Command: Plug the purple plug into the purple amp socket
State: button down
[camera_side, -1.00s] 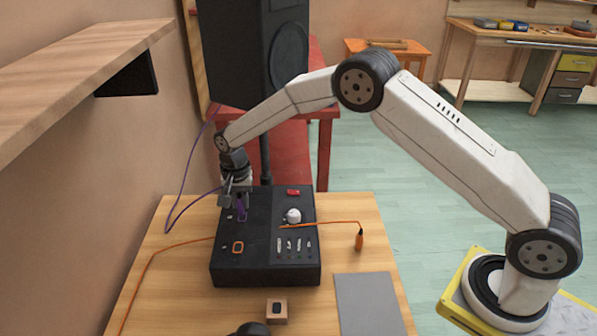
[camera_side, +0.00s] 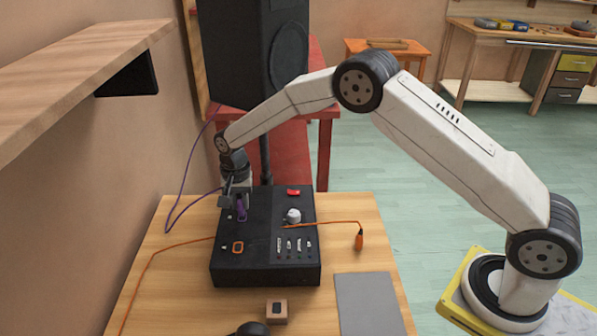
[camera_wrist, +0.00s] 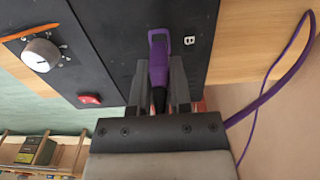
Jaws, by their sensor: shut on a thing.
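My gripper (camera_side: 237,200) is shut on the purple plug (camera_wrist: 158,68), low over the back left part of the black amp box (camera_side: 265,272). In the wrist view the plug sits between my two fingers (camera_wrist: 158,78). The purple-rimmed amp socket (camera_wrist: 158,33) shows just beyond the plug's tip. In the side view the plug (camera_side: 241,210) is at the socket, which it and my fingers mostly cover. I cannot tell whether the tip is inside the socket or only touching or above it. The purple cable (camera_wrist: 290,70) curves away on the right.
An orange-rimmed socket (camera_side: 238,247), a white knob (camera_side: 293,216) and a red switch (camera_side: 293,192) are on the amp box. A speaker (camera_side: 255,55) stands behind; a wooden shelf (camera_side: 80,75) is at upper left.

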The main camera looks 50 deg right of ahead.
aim_at(240, 197)
jog(key=shift+f, duration=1.3)
jog(key=shift+c, duration=2.4)
grip_release()
jog(key=shift+r, duration=0.1)
jog(key=shift+r, duration=3.8)
